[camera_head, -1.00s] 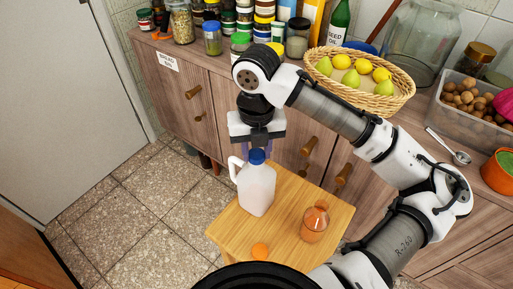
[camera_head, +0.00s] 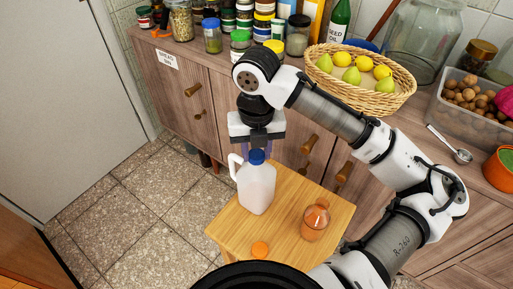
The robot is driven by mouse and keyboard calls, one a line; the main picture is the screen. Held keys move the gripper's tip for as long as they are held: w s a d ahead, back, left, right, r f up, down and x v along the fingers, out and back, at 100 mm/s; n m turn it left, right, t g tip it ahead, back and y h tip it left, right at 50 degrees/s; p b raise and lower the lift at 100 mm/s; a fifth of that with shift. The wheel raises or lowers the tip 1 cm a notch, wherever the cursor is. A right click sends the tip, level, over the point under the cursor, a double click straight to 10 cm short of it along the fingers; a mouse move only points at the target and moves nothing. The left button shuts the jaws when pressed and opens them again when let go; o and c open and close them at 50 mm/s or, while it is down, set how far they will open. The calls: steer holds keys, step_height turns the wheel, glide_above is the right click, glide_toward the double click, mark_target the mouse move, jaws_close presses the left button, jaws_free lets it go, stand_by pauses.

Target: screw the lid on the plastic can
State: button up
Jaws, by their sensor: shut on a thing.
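The plastic can (camera_head: 256,190) is a white, milky jug with a side handle, standing upright on the small wooden table. The blue lid (camera_head: 257,157) sits at the top of its neck. Whether the lid is threaded on or only resting there cannot be told. My gripper (camera_head: 256,148) is directly above the can, pointing down, and is shut on the blue lid.
Behind is a wooden cabinet (camera_head: 215,85) whose counter carries a fruit basket (camera_head: 392,96), jars and a spoon. The table's left front is clear.

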steer(key=shift+r+m+p, duration=0.15)
steer(key=shift+m+p, duration=0.3)
steer(key=shift+m, duration=1.75)
steer(key=shift+p, duration=0.35)
steer(key=shift+m+p, duration=0.4)
steer(key=shift+m, duration=0.5)
steer(key=shift+m+p, duration=0.55)
steer(key=shift+m, duration=0.85)
steer(key=o, duration=1.5)
